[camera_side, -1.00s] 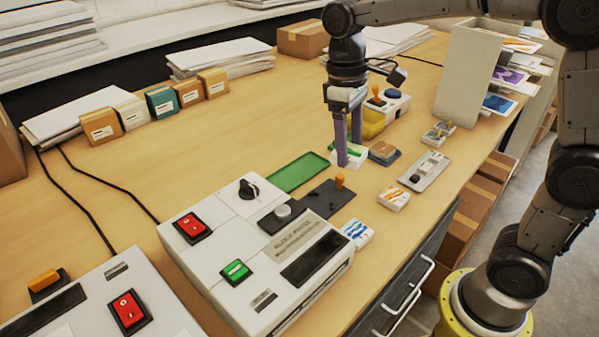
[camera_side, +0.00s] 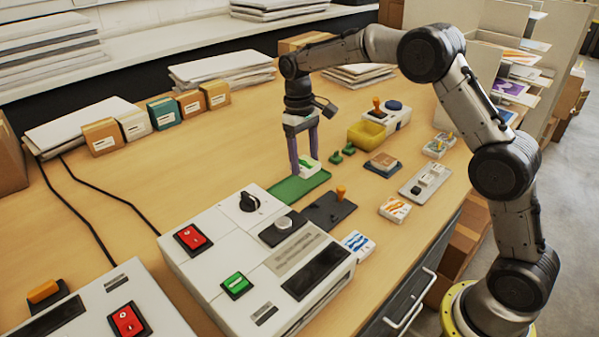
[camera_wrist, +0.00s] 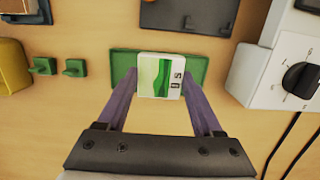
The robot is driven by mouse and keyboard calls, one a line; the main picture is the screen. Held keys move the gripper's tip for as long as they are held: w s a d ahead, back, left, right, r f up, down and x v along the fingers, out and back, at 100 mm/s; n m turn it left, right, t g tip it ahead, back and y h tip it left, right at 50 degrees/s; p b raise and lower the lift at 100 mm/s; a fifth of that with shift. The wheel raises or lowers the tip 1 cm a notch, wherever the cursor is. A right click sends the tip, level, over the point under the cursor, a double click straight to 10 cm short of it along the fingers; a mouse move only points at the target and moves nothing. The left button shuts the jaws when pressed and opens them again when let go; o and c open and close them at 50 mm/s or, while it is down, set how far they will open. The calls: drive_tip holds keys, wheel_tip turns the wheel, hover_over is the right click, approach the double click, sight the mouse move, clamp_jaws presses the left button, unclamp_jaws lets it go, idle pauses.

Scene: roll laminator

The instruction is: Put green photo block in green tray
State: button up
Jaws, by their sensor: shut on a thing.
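In the side view my gripper (camera_side: 305,166) holds the block (camera_side: 309,165) at the far right part of the flat green tray (camera_side: 300,187). In the wrist view the block covers the middle of the green tray (camera_wrist: 195,63). I cannot tell whether the block touches the tray or is just above it.
A white laminator (camera_side: 258,262) stands in front of the tray. A dark plate (camera_side: 328,211) with an orange knob lies beside the tray. Small green pieces (camera_side: 341,153), a yellow bin (camera_side: 367,133) and an orange-striped block (camera_side: 394,209) lie to the right.

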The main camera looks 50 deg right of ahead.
sight(299, 184)
drive_tip(key=shift+w+f, duration=0.95)
drive_tip(key=shift+f, duration=1.65)
drive_tip(key=shift+f, duration=0.1)
drive_tip(key=o, duration=1.5)
